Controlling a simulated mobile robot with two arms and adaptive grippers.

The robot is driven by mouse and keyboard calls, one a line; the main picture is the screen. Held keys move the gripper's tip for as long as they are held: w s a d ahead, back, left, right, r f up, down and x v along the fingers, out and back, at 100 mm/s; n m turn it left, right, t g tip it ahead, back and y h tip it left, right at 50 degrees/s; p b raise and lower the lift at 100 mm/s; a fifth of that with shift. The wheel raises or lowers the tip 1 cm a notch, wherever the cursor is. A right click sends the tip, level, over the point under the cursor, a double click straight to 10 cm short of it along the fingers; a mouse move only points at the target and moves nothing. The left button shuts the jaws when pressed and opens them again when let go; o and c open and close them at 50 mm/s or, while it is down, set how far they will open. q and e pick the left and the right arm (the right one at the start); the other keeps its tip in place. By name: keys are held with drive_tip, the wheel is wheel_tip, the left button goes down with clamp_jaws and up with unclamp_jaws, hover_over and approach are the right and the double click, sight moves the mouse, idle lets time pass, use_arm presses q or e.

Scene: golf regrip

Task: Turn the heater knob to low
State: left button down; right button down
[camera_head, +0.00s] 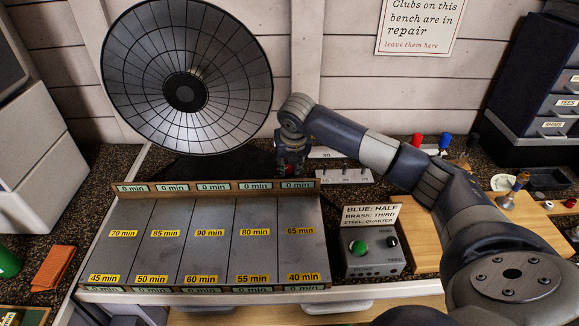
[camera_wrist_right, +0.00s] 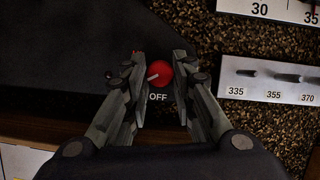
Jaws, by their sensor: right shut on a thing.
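The heater is a large round wire-fronted dish (camera_head: 165,62) on a dark base at the back left. Its red knob (camera_wrist_right: 159,74) shows in the right wrist view, with a white pointer mark toward the lower left and the word OFF printed just below. No low mark is readable. My right gripper (camera_head: 291,168) is at the right end of the heater base in the head view. In the right wrist view, the fingers of the right gripper (camera_wrist_right: 160,62) stand on either side of the knob, shut on it. My left gripper is not in view.
A grey tray (camera_head: 172,215) with yellow minute labels lies in front of the heater. A grey box (camera_head: 372,265) with a green button stands to its right. A white numbered strip (camera_wrist_right: 270,81) lies right of the knob. Dark drawers (camera_head: 540,85) stand at the back right.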

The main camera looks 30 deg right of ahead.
idle(0.5)
drive_tip(key=c, duration=1.3)
unclamp_jaws()
drive_tip(key=shift+c, duration=0.2)
drive_tip(key=shift+r, duration=0.15)
drive_tip(key=v, duration=1.1)
drive_tip(key=shift+r, duration=0.35)
drive_tip(key=shift+s+a+r, duration=0.1)
